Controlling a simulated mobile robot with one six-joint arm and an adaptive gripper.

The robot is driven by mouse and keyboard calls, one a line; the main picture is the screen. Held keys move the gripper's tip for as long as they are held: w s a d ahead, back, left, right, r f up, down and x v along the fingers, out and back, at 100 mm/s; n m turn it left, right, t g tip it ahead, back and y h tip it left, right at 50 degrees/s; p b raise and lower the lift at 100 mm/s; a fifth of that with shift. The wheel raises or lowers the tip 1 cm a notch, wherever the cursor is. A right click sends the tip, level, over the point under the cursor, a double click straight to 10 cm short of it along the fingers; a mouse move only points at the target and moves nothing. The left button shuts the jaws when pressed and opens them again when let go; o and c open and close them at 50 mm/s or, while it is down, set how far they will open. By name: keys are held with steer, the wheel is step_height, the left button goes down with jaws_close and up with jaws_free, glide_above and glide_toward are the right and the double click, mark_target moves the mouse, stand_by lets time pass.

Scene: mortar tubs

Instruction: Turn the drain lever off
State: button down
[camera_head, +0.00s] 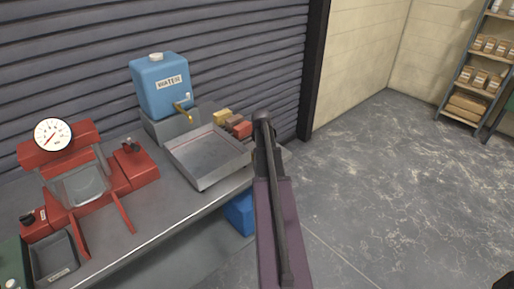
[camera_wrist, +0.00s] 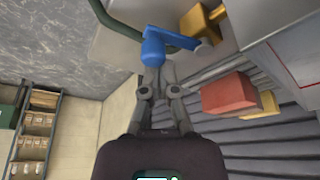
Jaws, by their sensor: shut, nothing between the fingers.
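In the wrist view a blue lever (camera_wrist: 180,42) sits on a dark green pipe (camera_wrist: 112,22) near the top of the picture, its arm pointing right. I take it to be the drain lever. My gripper (camera_wrist: 155,72) is shut and empty, with its fingertips right at the lower edge of the lever's blue body. I cannot tell whether they touch it. In the head view my arm stands in front of the bench's right end, and the lever and fingertips are hidden there.
The bench (camera_head: 160,217) carries a blue water tank (camera_head: 160,85) with a yellow tap, a metal tray (camera_head: 208,156), a red block (camera_head: 242,130) and a red machine with a gauge (camera_head: 53,135). A blue container (camera_head: 240,212) is under the bench. The floor to the right is clear, with shelving (camera_head: 476,75) beyond.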

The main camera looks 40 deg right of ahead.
steer(key=shift+d, duration=0.15)
steer(key=shift+w, duration=0.7)
stand_by(0.3)
steer(key=shift+w, duration=0.1)
steer(key=shift+w+d+r+p, duration=0.25)
steer(key=shift+w+d, duration=0.35)
steer(key=shift+d, duration=0.15)
steer(key=shift+w+d+r+p, duration=0.15)
steer(key=shift+w+d+r, duration=0.05)
steer(key=shift+w+d, duration=0.45)
steer(key=p+v, duration=0.2)
steer(key=shift+s+r, duration=0.25)
steer(key=shift+s, duration=0.05)
steer(key=p+v, duration=0.6)
steer(key=shift+a+r+p, duration=0.15)
steer(key=shift+r+p, duration=0.25)
steer(key=shift+a, duration=0.15)
